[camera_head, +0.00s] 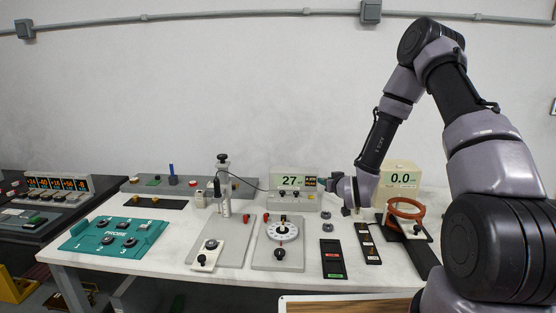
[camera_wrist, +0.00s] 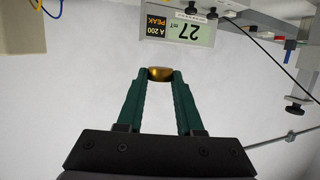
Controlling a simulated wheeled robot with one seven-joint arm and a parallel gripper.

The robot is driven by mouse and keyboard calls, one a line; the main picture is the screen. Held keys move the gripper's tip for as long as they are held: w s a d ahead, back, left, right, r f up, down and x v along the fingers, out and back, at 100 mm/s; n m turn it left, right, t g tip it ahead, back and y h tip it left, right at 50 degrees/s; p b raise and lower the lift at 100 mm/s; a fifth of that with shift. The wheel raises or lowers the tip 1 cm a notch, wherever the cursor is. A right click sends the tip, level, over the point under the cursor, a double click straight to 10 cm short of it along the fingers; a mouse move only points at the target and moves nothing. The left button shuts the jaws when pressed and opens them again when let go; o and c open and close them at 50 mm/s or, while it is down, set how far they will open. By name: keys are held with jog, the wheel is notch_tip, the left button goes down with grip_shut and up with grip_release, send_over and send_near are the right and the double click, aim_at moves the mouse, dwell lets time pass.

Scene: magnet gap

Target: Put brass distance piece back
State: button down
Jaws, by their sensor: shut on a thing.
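In the wrist view the green fingers of my gripper (camera_wrist: 160,82) are shut on the brass distance piece (camera_wrist: 159,73), a small gold-coloured block held between the fingertips. In the head view my gripper (camera_head: 329,184) is above the back of the white table, just right of the display reading 27 (camera_head: 290,181). The brass piece is too small to make out there. A narrow black strip (camera_head: 368,243) with small pale labels lies below and right of my gripper. I cannot tell whether it is the piece's place.
A black tray (camera_head: 333,259) with green and red labels lies left of the strip. A copper-coloured ring (camera_head: 406,208) stands at right, before a cream meter reading 0.0 (camera_head: 401,178). Grey round pieces (camera_head: 315,221) and a dial plate (camera_head: 282,231) are left. Bare table shows between them.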

jog(key=s+d+r+m+h, duration=0.1)
jog(key=d+m+h, duration=0.15)
jog(key=d, duration=0.85)
jog(key=v, duration=0.2)
jog(key=r+v, duration=0.1)
jog(key=v, duration=0.2)
jog(key=shift+r, duration=0.1)
jog(key=a+f+n+g+y, duration=0.1)
jog(key=a+f+n+y, duration=0.15)
jog(key=a, duration=1.05)
jog(key=a+f+n+y, duration=0.2)
jog(key=a+n+y, duration=0.15)
jog(key=a, duration=0.85)
jog(key=s+a+f+n+g+y, duration=0.1)
jog(key=s+a, duration=0.2)
jog(key=a, duration=0.5)
jog(key=s+a+f+n+g+y, duration=0.1)
jog(key=s+a+n+g+y, duration=0.1)
jog(key=a, duration=0.6)
jog(key=s+a+f+n+g+y, duration=0.1)
jog(key=s+a, duration=0.3)
jog(key=a, duration=0.4)
jog(key=shift+s+a+f+n+y, duration=0.25)
jog(key=shift+n+y, duration=0.1)
jog(key=shift+y, duration=0.3)
